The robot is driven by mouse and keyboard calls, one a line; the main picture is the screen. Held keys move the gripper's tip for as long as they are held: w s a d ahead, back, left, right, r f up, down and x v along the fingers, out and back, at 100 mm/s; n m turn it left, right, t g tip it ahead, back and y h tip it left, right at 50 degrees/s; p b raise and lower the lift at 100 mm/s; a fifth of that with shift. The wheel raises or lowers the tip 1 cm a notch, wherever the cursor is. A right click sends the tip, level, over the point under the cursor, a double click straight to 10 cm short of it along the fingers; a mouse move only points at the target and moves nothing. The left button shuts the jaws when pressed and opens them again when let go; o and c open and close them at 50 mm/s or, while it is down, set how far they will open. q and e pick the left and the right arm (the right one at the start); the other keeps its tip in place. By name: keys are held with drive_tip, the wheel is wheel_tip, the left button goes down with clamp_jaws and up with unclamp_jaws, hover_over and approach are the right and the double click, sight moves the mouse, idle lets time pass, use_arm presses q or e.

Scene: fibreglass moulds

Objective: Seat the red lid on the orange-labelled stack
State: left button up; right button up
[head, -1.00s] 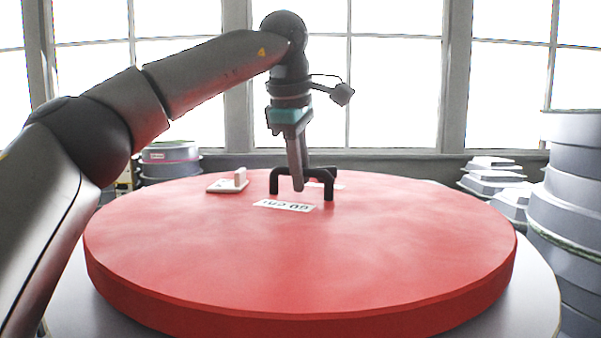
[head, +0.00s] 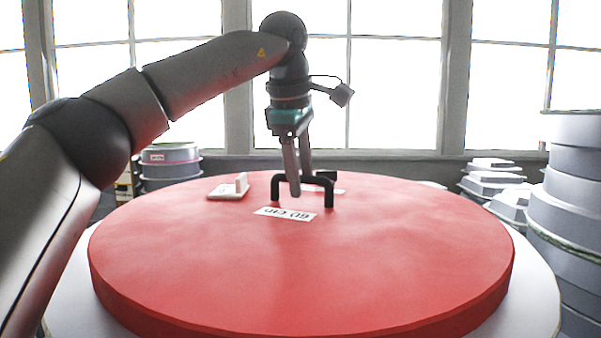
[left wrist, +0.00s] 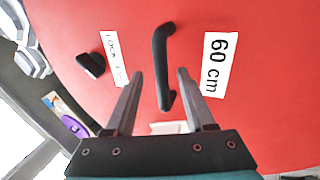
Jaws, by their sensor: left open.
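The red lid (head: 300,265) is a wide disc that fills the middle of the head view, lying on a pale round body (head: 540,290) whose rim shows around it. A black bar handle (head: 317,181) stands on the lid beside a white "60 cm" label (head: 285,213). My left gripper (head: 294,192) is open at the handle. In the left wrist view the handle (left wrist: 160,60) lies between the spread fingers (left wrist: 159,74), apart from both. No orange label shows, as the lid hides most of what is under it. My right gripper is out of view.
Round grey moulds (head: 170,165) stand behind left. Stacked pale moulds (head: 575,190) stand close on the right. Windows are behind.

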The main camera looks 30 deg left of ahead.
use_arm(q)
drive_tip(key=shift+f, duration=0.1)
drive_tip(key=p+v, duration=0.3)
drive_tip(key=v, duration=1.2)
drive_tip(key=shift+r, duration=0.25)
